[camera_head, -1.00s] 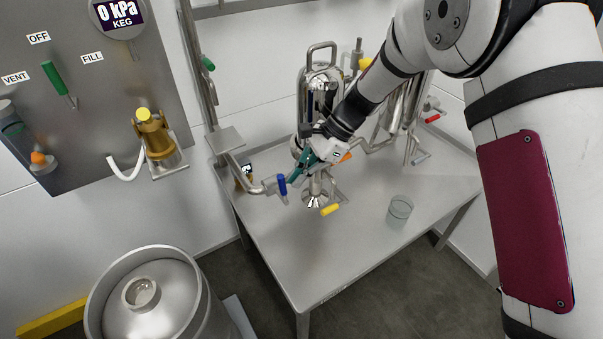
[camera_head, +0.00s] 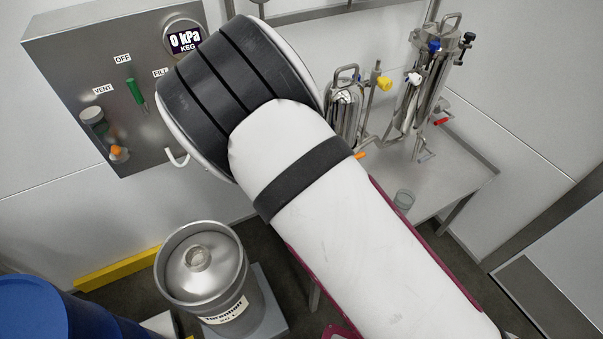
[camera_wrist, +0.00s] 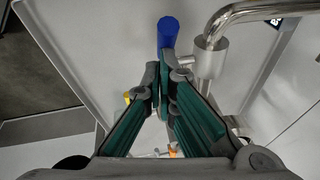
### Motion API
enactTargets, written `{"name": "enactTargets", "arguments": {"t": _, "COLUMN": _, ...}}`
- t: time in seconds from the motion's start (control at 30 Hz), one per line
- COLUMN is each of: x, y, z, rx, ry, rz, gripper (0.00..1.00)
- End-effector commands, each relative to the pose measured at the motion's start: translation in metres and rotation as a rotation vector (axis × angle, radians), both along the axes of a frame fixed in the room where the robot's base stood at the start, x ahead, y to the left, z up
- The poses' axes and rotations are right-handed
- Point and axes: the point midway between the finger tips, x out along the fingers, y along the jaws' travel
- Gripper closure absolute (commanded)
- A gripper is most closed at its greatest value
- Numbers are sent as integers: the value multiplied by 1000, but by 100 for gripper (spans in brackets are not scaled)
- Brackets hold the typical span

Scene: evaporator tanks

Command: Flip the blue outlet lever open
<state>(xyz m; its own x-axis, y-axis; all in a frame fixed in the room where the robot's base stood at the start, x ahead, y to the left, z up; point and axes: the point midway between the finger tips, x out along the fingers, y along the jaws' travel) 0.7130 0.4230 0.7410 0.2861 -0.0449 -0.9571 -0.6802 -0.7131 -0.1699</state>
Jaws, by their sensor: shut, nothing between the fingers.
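The blue outlet lever (camera_wrist: 168,32) shows at the top middle of the wrist view, just beyond my fingertips. It is attached at the side of a round steel valve body (camera_wrist: 209,60) with a bent steel pipe (camera_wrist: 245,12). My gripper (camera_wrist: 161,74) is shut and empty, its teal fingers meeting just short of the lever. I cannot tell whether the fingertips touch it. In the head view, my own arm hides the blue outlet lever and my gripper.
A yellow handle (camera_wrist: 127,97) lies left of my fingers in the wrist view.

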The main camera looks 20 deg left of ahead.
Motion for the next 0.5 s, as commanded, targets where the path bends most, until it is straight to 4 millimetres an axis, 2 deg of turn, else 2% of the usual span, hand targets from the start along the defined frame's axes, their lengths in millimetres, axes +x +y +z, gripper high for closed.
{"name": "enactTargets", "arguments": {"t": 0.03, "x": -8, "y": 4, "z": -2, "rx": -34, "ry": -36, "rz": 10, "gripper": 100}}
{"name": "enactTargets", "arguments": {"t": 0.1, "x": -11, "y": 6, "z": -6, "rx": -73, "ry": -86, "rz": 10, "gripper": 100}}
{"name": "enactTargets", "arguments": {"t": 0.4, "x": -19, "y": 15, "z": -22, "rx": -206, "ry": -260, "rz": 5, "gripper": 100}}
{"name": "enactTargets", "arguments": {"t": 0.5, "x": -21, "y": 17, "z": -26, "rx": -198, "ry": -251, "rz": -1, "gripper": 100}}
